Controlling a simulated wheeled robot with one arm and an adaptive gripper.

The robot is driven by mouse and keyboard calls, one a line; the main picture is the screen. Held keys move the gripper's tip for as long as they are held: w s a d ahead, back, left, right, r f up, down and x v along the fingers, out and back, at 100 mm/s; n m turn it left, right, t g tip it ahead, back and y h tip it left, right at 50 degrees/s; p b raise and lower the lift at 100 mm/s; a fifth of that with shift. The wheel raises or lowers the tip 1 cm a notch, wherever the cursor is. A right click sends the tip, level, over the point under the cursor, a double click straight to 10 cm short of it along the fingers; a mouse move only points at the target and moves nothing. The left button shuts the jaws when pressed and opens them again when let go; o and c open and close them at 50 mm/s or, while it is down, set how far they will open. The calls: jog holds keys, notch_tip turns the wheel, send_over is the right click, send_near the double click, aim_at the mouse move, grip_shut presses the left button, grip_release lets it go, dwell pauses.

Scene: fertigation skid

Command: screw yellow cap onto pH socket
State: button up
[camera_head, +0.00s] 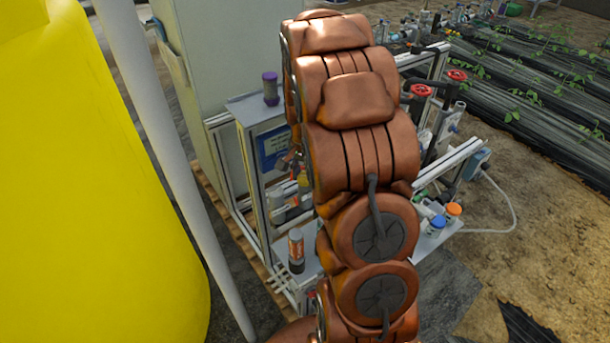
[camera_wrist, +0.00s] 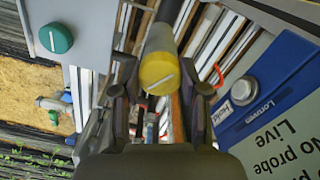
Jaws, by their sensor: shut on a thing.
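The yellow cap (camera_wrist: 160,72), with a white line across its round face, shows between the fingers of my gripper (camera_wrist: 163,88) in the wrist view. My gripper is shut on it. A dark grey cylinder (camera_wrist: 168,25) extends behind the cap toward the top of the picture. I cannot tell whether this is the pH socket, or whether the cap is seated on it. In the head view a small yellow spot (camera_head: 303,180) shows just left of my arm; my arm hides most of the gripper area.
A blue panel (camera_wrist: 262,95) with a grey button and a "No probe Live" sign stands close right of my gripper. A green cap (camera_wrist: 55,38) sits on a grey plate at left. Skid frame rails surround the area. Bottles (camera_head: 296,250) and (camera_head: 270,88) stand on shelves.

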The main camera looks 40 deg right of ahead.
jog(key=shift+m, duration=1.1)
jog(key=shift+m+p, duration=0.45)
jog(key=shift+m, duration=0.85)
jog(key=o, duration=1.1)
jog(key=shift+r, duration=0.1)
jog(key=shift+r+p, duration=0.7)
jog(key=shift+r, duration=1.5)
